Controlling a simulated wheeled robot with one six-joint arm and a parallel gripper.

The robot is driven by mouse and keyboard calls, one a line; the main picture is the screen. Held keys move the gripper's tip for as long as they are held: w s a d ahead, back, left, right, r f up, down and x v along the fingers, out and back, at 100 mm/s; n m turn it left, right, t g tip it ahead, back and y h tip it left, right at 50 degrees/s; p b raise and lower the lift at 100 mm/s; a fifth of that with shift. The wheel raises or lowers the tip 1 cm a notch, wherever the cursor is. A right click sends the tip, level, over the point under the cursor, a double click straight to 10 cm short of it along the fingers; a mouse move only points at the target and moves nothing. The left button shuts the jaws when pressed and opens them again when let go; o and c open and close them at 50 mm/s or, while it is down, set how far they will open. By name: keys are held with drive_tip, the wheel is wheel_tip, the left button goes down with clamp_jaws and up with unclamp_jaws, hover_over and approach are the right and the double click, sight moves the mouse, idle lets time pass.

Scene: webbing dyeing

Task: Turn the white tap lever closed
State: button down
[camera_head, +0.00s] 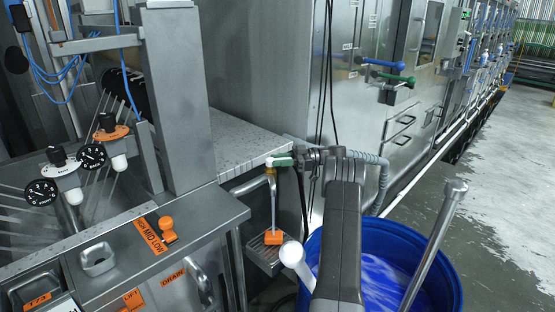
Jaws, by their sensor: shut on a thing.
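The white tap lever (281,162) sits on top of a small tap with a brass-coloured body (270,171), by the corner of the perforated metal table. It has a faint greenish tint and lies roughly level, pointing right towards my gripper. My gripper (300,158) is at the lever's right end and is shut on it. The fingertips are small and partly hidden in this view. My arm reaches up from the bottom of the picture, in front of the blue barrel. A bent metal pipe (246,186) runs beside the tap.
A blue barrel (449,283) of blue-white liquid stands below right, with a metal rod (436,240) leaning out. A white round-ended handle (293,256) is at its left rim. An orange block (273,238) sits on a small grate. Wet floor (490,190) at right is open.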

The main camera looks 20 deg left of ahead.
sight(280, 158)
drive_tip(key=shift+w+a+n+g+h+p, duration=0.15)
drive_tip(key=shift+n+g+h+p, duration=0.45)
drive_tip(key=shift+g, duration=0.4)
drive_tip(key=c, duration=1.2)
unclamp_jaws()
drive_tip(key=shift+r, duration=0.1)
wheel_tip(280, 158, up, 8)
drive_tip(key=p, duration=0.7)
drive_tip(key=shift+r, duration=0.9)
drive_tip(key=shift+o, duration=0.4)
